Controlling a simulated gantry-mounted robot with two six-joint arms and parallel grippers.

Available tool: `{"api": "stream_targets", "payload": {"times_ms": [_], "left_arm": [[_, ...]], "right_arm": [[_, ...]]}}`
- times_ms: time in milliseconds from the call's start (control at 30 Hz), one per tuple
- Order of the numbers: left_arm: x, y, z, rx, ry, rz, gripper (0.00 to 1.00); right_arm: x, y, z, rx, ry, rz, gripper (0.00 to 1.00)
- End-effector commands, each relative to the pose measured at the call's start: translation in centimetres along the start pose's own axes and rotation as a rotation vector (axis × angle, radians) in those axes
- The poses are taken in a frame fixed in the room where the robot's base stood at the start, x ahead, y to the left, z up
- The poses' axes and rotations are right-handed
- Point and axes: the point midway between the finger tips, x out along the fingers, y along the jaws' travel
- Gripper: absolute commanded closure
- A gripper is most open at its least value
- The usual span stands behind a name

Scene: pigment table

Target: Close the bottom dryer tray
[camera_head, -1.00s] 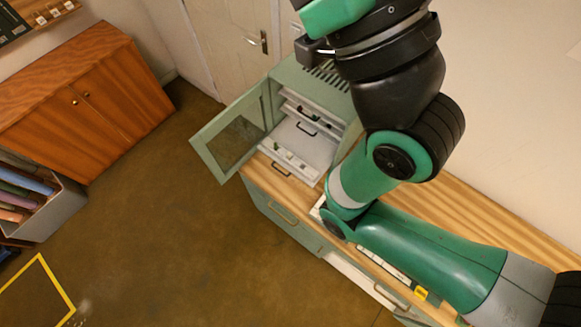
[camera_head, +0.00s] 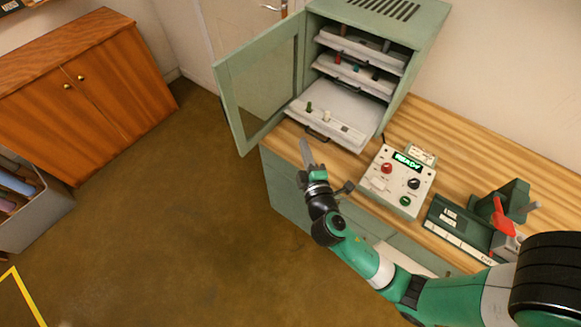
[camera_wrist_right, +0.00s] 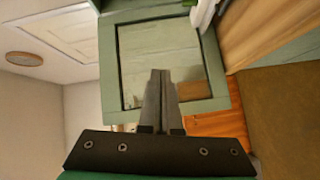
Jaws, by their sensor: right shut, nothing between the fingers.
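The green dryer (camera_head: 400,22) stands on the wooden counter with its glass door (camera_head: 262,85) swung open to the left. The white bottom tray (camera_head: 350,105) sticks out of the dryer's front. Its dark handle (camera_head: 318,133) is on the front edge, and a few small items stand on the tray. My right gripper (camera_head: 304,143) is shut and empty, just in front of the tray's front edge, seemingly apart from it. In the right wrist view its closed fingers (camera_wrist_right: 160,78) point toward the door's glass panel (camera_wrist_right: 150,55). My left gripper is not in view.
Two upper trays (camera_head: 355,75) sit in the dryer above the bottom one. A control box (camera_head: 396,182) with a lit display stands right of the gripper. A dark green device with a red lever (camera_head: 502,215) is farther right.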

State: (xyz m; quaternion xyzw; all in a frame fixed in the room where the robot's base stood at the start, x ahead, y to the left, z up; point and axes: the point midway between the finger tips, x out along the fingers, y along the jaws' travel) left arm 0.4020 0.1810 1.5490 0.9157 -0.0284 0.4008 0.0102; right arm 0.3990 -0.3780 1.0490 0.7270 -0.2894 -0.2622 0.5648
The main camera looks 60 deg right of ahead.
Motion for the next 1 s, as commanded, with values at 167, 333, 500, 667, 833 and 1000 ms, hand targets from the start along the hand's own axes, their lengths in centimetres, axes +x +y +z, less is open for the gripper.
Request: {"api": "stream_targets", "payload": {"times_ms": [167,333,500,667,833,1000], "left_arm": [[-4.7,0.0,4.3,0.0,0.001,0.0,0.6],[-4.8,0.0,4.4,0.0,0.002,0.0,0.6],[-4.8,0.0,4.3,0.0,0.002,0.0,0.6],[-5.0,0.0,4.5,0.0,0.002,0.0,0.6],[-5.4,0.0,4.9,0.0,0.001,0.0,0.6],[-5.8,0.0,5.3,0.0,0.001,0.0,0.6]], "right_arm": [[-1.6,-10.3,5.6,-0.076,-0.047,-0.084,1.0],[-1.7,-10.6,5.9,-0.076,-0.052,-0.086,1.0],[-1.0,-10.4,5.9,-0.073,-0.054,-0.086,1.0],[1.4,-10.6,6.1,-0.071,-0.055,-0.084,1.0],[5.1,-11.0,6.3,-0.071,-0.056,-0.084,1.0],[8.7,-11.3,6.5,-0.072,-0.054,-0.084,1.0]]}}
